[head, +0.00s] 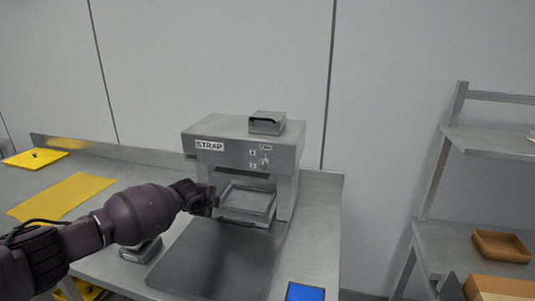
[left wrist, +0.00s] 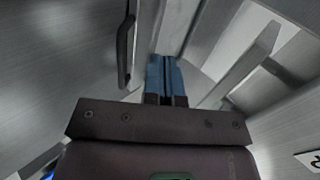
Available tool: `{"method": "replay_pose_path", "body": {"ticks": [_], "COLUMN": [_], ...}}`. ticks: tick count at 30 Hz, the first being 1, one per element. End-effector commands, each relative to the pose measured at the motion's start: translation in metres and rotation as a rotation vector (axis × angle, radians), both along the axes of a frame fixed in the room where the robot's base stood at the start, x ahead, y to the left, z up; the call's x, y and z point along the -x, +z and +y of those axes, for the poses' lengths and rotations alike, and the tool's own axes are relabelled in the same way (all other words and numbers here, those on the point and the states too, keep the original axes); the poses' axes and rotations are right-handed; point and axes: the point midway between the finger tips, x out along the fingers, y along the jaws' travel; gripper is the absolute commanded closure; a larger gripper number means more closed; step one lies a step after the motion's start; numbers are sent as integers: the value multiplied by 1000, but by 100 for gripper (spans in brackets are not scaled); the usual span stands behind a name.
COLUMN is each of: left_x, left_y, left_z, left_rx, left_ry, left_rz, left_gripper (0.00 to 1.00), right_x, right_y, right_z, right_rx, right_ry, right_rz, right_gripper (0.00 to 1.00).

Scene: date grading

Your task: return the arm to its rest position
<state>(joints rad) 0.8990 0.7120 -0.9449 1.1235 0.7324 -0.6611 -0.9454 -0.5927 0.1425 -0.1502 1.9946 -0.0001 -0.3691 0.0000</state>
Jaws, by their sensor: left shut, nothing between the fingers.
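My left arm comes in from the left in the head view, and its gripper (head: 214,203) is at the front left of the grey strapping machine (head: 225,135), close to its opening. In the left wrist view the two blue fingers of the left gripper (left wrist: 165,75) are together with nothing between them. Whether the gripper touches the machine cannot be told. My right gripper is in neither view.
The machine stands on a metal bench (head: 315,240) with a dark plate (head: 220,262) in front. A yellow mat (head: 65,195) lies at left and a blue pad (head: 305,292) at the front right. A shelf rack (head: 470,245) with a brown tray (head: 500,246) stands at right.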

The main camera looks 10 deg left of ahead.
Motion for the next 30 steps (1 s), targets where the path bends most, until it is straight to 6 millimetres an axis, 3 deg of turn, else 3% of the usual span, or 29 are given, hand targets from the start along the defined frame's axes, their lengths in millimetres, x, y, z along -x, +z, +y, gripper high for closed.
{"method": "replay_pose_path", "body": {"ticks": [5,14,21,27,30], "left_x": [-3,0,38,83,109], "left_y": [8,64,64,49,38], "left_z": [-8,-76,-128,-150,-151], "left_rx": [96,347,603,818,925], "left_ry": [64,54,52,90,131], "left_rz": [-31,-170,-198,-193,-190], "left_gripper": [100,100,100,100,100], "right_x": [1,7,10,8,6], "right_y": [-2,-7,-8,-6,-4], "right_z": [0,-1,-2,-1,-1], "right_rx": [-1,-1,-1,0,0], "right_ry": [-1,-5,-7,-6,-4], "right_rz": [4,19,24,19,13], "right_gripper": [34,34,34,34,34]}}
